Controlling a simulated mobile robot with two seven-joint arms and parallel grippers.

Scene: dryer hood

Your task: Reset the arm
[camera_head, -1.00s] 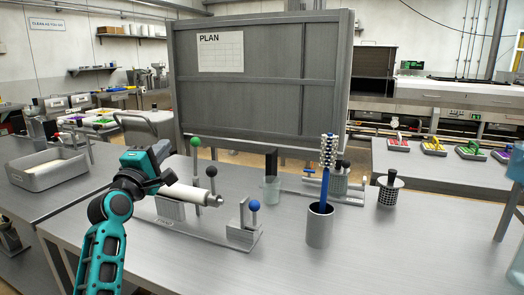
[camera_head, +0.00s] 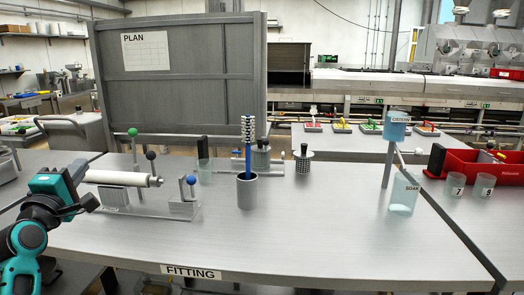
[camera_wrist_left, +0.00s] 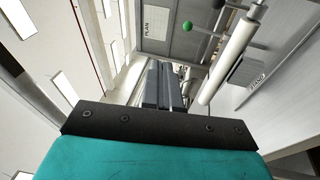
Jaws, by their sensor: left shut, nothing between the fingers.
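My left gripper (camera_head: 76,168) is at the left of the head view, beside the near end of a white roller (camera_head: 122,178). Its teal body shows, and its fingers are partly hidden. In the left wrist view, the grey fingers (camera_wrist_left: 165,88) are together with nothing between them. The white roller also shows in the wrist view (camera_wrist_left: 230,55), right of the fingers and apart from them. In the head view it lies level above a grey fixture (camera_head: 150,212) on the bench. My right gripper is not in view.
A grey cup (camera_head: 247,192) holds a blue-handled brush. Green-ball (camera_head: 133,132) and blue-ball (camera_head: 191,180) levers stand by the fixture. A soap container (camera_head: 404,193) and red bin (camera_head: 470,175) are at right. The bench front (camera_head: 330,250) is clear.

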